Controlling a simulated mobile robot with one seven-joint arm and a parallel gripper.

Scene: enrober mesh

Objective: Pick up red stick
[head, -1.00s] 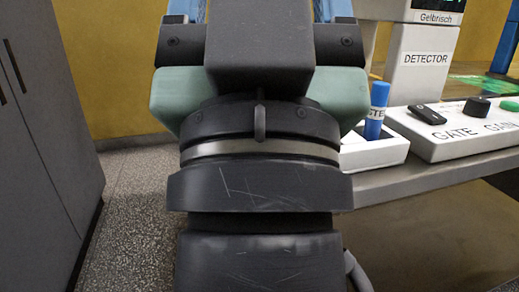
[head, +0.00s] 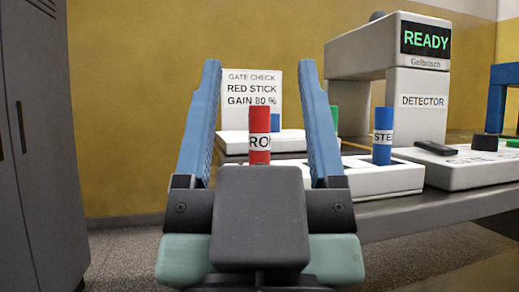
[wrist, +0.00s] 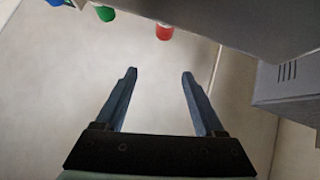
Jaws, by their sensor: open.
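The red stick (head: 259,128) stands upright in the head view, with a white label band bearing partly hidden letters. It shows between the two blue fingers of my gripper (head: 258,66), and its lower end is hidden behind my gripper's dark body. In the wrist view the red stick (wrist: 165,32) is at the top, ahead of the fingertips and apart from them. My gripper (wrist: 159,73) is open, with nothing between its fingers.
A blue labelled stick (head: 383,135) stands in a white tray (head: 400,180) at the right. Behind are a sign reading RED STICK (head: 250,92) and the detector (head: 418,110) showing READY. A grey cabinet (head: 50,150) is at the left. Floor shows below.

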